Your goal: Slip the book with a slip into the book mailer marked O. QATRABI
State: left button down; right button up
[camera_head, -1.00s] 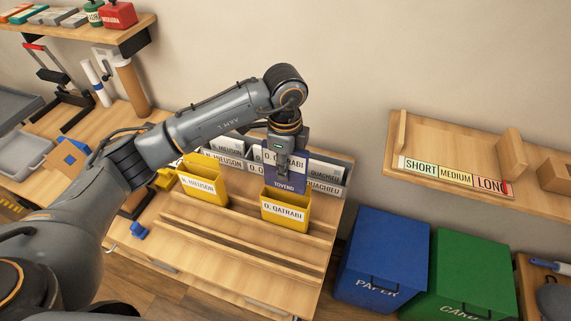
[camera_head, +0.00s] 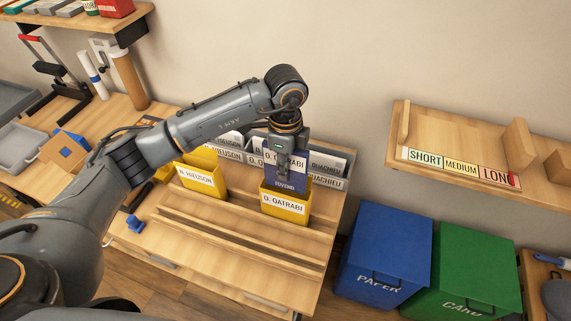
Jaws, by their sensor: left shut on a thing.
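The yellow book mailer marked O. QATRABI (camera_head: 284,207) stands upright on the wooden bench. My left gripper (camera_head: 288,168) points down right above it, shut on a blue book (camera_head: 286,184) with a white slip at its top and TOVEND lettering. The book's lower part is hidden behind the mailer's front wall, so it appears to be partly inside the mouth. Another yellow mailer, marked N. HEUSON (camera_head: 200,178), stands to the left. My right gripper is out of view.
A grey rack with name cards (camera_head: 335,168) stands right behind the mailers. A blue clip-like object (camera_head: 135,224) lies at the bench's left. Blue PAPER (camera_head: 383,255) and green CARD (camera_head: 466,270) bins stand to the right, below a wall shelf (camera_head: 455,145).

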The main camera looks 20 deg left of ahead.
aim_at(285, 188)
pick_arm(q)
jog(key=shift+f+b, duration=2.25)
jog(key=shift+f, duration=1)
jog(key=shift+s+f+b, duration=0.4)
jog(key=shift+f, duration=0.15)
jog(key=c, duration=1.3)
grip_release()
jog(key=shift+o, duration=0.2)
jog(key=shift+w+f, duration=0.1)
jog(key=shift+f, duration=0.05)
jog(key=shift+r, duration=0.2)
notch_tip(285, 188, up, 13)
jog(key=shift+w+f, duration=0.15)
jog(key=shift+w, duration=0.1)
